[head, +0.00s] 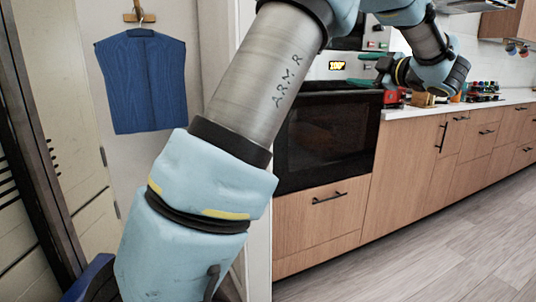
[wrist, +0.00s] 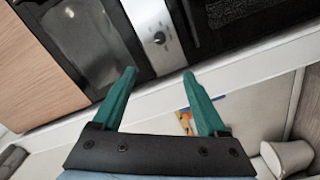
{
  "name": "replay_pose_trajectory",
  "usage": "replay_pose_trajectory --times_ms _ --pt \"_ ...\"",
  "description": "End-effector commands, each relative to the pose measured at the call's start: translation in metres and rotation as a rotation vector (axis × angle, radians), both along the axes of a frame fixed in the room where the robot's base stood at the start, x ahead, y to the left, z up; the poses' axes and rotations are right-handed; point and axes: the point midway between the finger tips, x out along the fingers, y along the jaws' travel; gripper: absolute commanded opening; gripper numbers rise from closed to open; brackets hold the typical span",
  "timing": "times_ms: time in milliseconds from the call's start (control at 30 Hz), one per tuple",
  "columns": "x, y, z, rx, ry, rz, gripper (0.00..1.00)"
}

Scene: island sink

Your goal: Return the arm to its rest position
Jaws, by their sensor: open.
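My arm reaches across the head view from the lower left to the upper right. My gripper (head: 362,69) is at the upper right of that view, with its green fingers pointing left in front of the oven's control panel. In the wrist view my gripper (wrist: 159,73) is open, its two green fingers wide apart. Nothing is between the fingertips, and no held object shows.
A built-in black oven (head: 325,138) stands behind my arm. Wooden cabinets (head: 420,165) and a counter with small items run to the right. A blue garment (head: 142,85) hangs at left. The grey floor (head: 440,255) at lower right is clear.

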Motion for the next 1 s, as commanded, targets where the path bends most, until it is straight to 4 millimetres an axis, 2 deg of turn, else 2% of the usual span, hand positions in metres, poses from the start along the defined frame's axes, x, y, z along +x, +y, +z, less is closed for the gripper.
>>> replay_pose_trajectory --times_ms 433,667,767,867,967,1000 --pt "0.038 0.018 -0.005 0.105 0.020 -0.175 0.75" --pt "0.060 0.039 -0.026 0.229 0.092 -0.355 0.75" --pt "0.065 0.054 -0.047 0.305 0.164 -0.461 0.75" --pt "0.060 0.080 -0.085 0.406 0.292 -0.595 0.75" --pt "0.035 0.118 -0.137 0.508 0.482 -0.741 0.75" --pt "0.021 0.133 -0.158 0.539 0.560 -0.791 0.75"
